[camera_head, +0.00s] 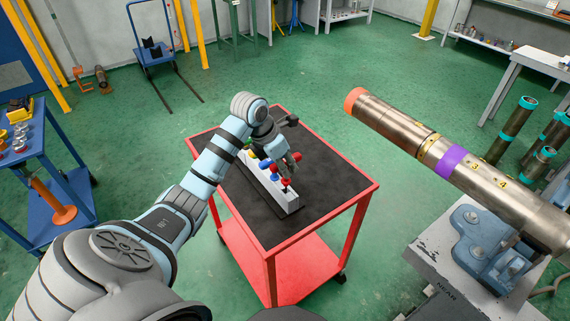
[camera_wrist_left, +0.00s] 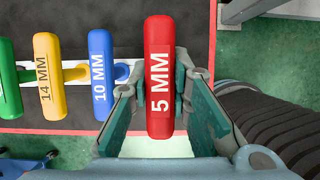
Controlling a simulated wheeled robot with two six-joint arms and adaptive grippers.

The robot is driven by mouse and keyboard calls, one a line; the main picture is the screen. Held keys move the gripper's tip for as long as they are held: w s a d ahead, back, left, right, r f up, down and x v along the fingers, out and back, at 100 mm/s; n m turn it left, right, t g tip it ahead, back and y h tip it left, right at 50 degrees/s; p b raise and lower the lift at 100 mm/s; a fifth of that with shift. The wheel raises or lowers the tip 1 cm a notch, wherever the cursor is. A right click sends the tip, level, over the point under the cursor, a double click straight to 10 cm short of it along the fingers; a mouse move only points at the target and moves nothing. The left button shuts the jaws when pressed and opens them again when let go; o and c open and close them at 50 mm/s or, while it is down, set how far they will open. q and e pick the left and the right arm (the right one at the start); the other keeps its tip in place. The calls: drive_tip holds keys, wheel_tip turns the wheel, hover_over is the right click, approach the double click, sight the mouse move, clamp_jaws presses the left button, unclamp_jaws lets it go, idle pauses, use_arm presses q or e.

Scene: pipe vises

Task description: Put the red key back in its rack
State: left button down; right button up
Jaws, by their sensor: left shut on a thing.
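The red key (camera_wrist_left: 159,78) has a T-handle marked 5 MM and lies between the fingers of my left gripper (camera_wrist_left: 158,100), which is shut on it. In the head view, the red key (camera_head: 297,156) and my left gripper (camera_head: 285,163) are over the near right end of the white rack (camera_head: 291,203). I cannot tell whether the key's shaft is in the rack. The blue 10 MM key (camera_wrist_left: 101,75), yellow 14 MM key (camera_wrist_left: 48,75) and green key (camera_wrist_left: 9,78) stand in a row to its left. My right gripper is out of view.
The rack is on the dark top of a red cart (camera_head: 330,149), with clear mat around it. A large pipe (camera_head: 450,165) in a blue vise (camera_head: 490,245) is at right. A blue table (camera_head: 40,160) with fittings is at left.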

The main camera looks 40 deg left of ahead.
sight(285, 180)
use_arm(q)
drive_tip(key=shift+f+b, duration=1.45)
drive_tip(key=shift+f, duration=0.55)
idle(0.8)
drive_tip(key=shift+s, duration=0.1)
idle(0.7)
drive_tip(key=c, duration=1.4)
unclamp_jaws()
drive_tip(key=shift+f, duration=0.1)
drive_tip(key=v, duration=1.2)
